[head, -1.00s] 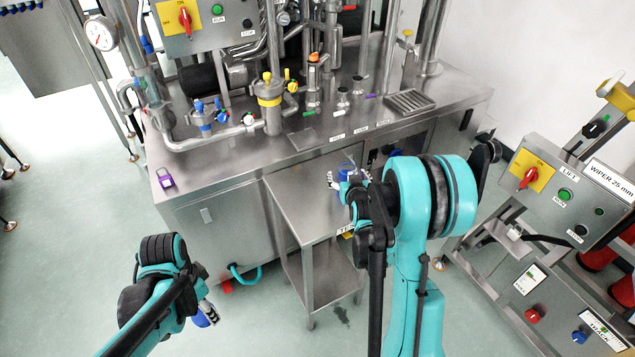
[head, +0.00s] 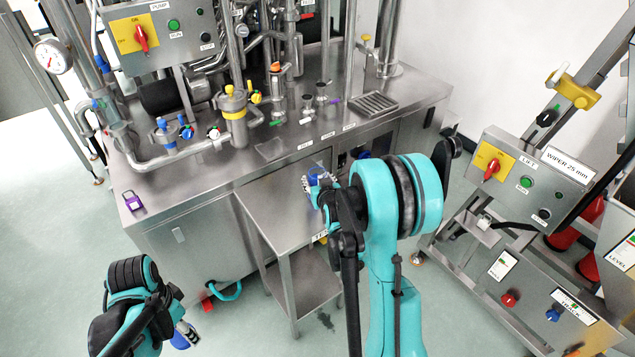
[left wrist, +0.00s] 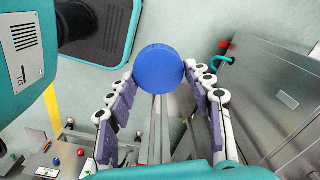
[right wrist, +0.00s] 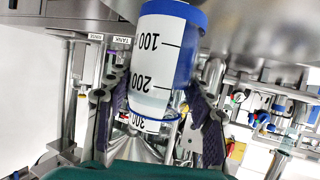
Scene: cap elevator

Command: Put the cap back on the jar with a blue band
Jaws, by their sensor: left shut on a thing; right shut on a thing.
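The blue cap (left wrist: 158,68) is a round disc between the fingertips of my left gripper (left wrist: 160,82), which is shut on it. In the head view my left gripper (head: 184,336) is low at the left, apart from the jar, with a bit of blue showing. The jar (right wrist: 158,80) is clear and white with black marks 100, 200 and 300 and a blue band (right wrist: 188,50). My right gripper (right wrist: 160,108) is shut around the jar. In the head view the jar (head: 316,178) is small, above the small steel table, and partly hidden by my right gripper and arm.
The small steel table (head: 262,212) stands before the steel bench (head: 190,188) with pipes and valves. A purple padlock (head: 132,201) sits on the bench's left end. A control panel (head: 530,180) stands at the right. Open floor (head: 60,230) lies at the left.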

